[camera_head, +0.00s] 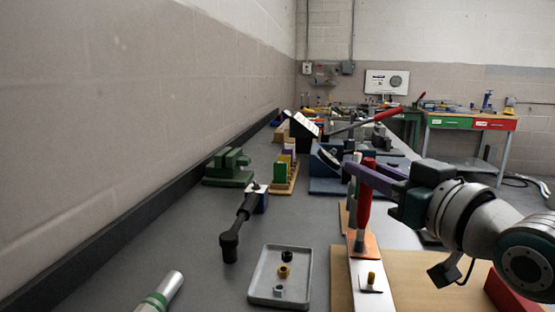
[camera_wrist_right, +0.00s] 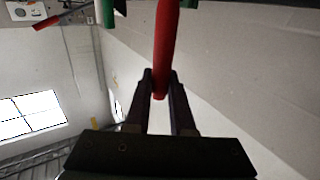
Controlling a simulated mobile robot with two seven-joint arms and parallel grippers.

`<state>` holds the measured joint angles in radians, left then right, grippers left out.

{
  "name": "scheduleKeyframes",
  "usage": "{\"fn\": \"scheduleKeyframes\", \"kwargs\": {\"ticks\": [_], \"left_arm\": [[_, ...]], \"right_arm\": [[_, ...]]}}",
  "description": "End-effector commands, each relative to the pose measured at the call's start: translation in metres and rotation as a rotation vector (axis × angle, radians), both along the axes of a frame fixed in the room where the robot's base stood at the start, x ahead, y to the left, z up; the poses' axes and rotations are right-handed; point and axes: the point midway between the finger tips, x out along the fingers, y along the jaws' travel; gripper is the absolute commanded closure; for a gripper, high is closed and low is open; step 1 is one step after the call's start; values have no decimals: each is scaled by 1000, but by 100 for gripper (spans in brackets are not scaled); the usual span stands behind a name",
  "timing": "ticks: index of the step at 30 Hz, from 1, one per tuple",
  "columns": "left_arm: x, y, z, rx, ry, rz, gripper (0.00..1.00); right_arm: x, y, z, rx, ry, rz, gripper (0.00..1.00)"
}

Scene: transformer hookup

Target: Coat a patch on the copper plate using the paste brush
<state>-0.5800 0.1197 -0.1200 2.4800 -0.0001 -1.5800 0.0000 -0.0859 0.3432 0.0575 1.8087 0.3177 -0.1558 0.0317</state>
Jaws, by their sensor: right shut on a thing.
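My right gripper (camera_head: 364,177) is shut on the red handle of the paste brush (camera_head: 364,208). The brush hangs roughly upright with its grey tip down. The tip is at the orange-brown copper plate (camera_head: 372,250); I cannot tell whether it touches. No coated patch can be made out on the plate. In the right wrist view the red handle (camera_wrist_right: 166,40) runs between the dark fingers of the right gripper (camera_wrist_right: 160,88). My left gripper does not show.
A grey tray (camera_head: 257,290) with several small parts lies left of the white bar (camera_head: 366,295), which carries a small yellow-topped post (camera_head: 371,279). A black-handled tool (camera_head: 238,220) and a green block (camera_head: 228,168) stand farther left. Bare grey bench lies between them.

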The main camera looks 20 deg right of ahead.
Motion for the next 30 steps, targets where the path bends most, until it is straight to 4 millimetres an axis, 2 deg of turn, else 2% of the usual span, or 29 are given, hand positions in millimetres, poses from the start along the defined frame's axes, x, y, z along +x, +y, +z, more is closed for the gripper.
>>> {"fn": "scheduleKeyframes", "kwargs": {"ticks": [6,20,25,30], "left_arm": [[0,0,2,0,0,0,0],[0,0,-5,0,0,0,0],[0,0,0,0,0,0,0],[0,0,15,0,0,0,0]], "right_arm": [[-3,2,-1,1,1,0,100],[12,-7,-2,0,2,1,100],[11,-6,3,1,2,1,100],[11,-6,18,1,0,1,100]]}}
